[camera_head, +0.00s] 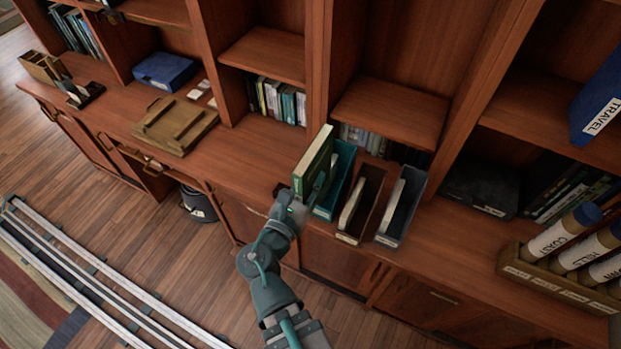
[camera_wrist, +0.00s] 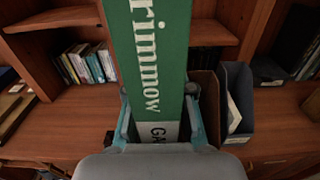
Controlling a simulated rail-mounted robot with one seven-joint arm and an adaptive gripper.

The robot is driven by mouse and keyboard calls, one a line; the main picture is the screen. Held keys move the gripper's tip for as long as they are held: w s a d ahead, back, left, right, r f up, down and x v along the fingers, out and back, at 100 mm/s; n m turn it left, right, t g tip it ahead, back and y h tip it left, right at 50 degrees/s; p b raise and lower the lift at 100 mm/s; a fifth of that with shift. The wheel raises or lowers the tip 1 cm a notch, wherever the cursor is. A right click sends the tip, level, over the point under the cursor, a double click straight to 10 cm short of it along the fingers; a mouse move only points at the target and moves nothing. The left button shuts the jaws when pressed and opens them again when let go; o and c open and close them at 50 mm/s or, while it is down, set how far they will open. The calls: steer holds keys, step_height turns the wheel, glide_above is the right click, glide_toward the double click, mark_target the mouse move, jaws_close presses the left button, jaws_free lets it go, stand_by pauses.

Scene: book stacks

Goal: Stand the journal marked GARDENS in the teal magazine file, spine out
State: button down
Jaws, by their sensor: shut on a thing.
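A green journal (camera_head: 314,158) is held upright in my gripper (camera_head: 307,192). In the wrist view the journal (camera_wrist: 150,55) shows its green spine towards me, with white lettering and a white label, partly hidden, that begins "GA". My gripper (camera_wrist: 160,122) is shut on its spine edge from both sides. The teal magazine file (camera_head: 343,160) stands on the counter just right of the journal in the head view. The journal and gripper cover part of it, so I cannot tell whether the journal is inside it or beside it. The file is hidden in the wrist view.
Right of the teal file stand a brown file (camera_head: 372,187) and a grey-blue file (camera_head: 413,200), each with pale contents. Shelf uprights and a low shelf (camera_head: 391,110) rise behind. A wooden tray (camera_head: 176,124) lies left; a tube rack (camera_head: 560,285) stands right.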

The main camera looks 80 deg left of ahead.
steer(key=shift+w+a+f+b, duration=0.6)
steer(key=shift+a+f+b, duration=0.2)
steer(key=shift+f+b, duration=0.85)
steer(key=shift+w+a+f+b, duration=0.7)
steer(key=shift+f+b, duration=0.55)
steer(key=shift+f, duration=0.75)
steer(key=shift+w+a+f+b, duration=0.45)
steer(key=shift+a+f+b, duration=0.45)
steer(key=shift+f+b, duration=0.75)
steer(key=shift+w+a+f+p, duration=0.1)
steer(key=shift+w+a+p, duration=0.15)
steer(key=shift+a+p, duration=0.1)
steer(key=w+a+f+b, duration=0.5)
steer(key=a, duration=0.2)
steer(key=shift+w+f, duration=0.15)
steer(key=shift+f, duration=0.2)
steer(key=shift+a, duration=0.1)
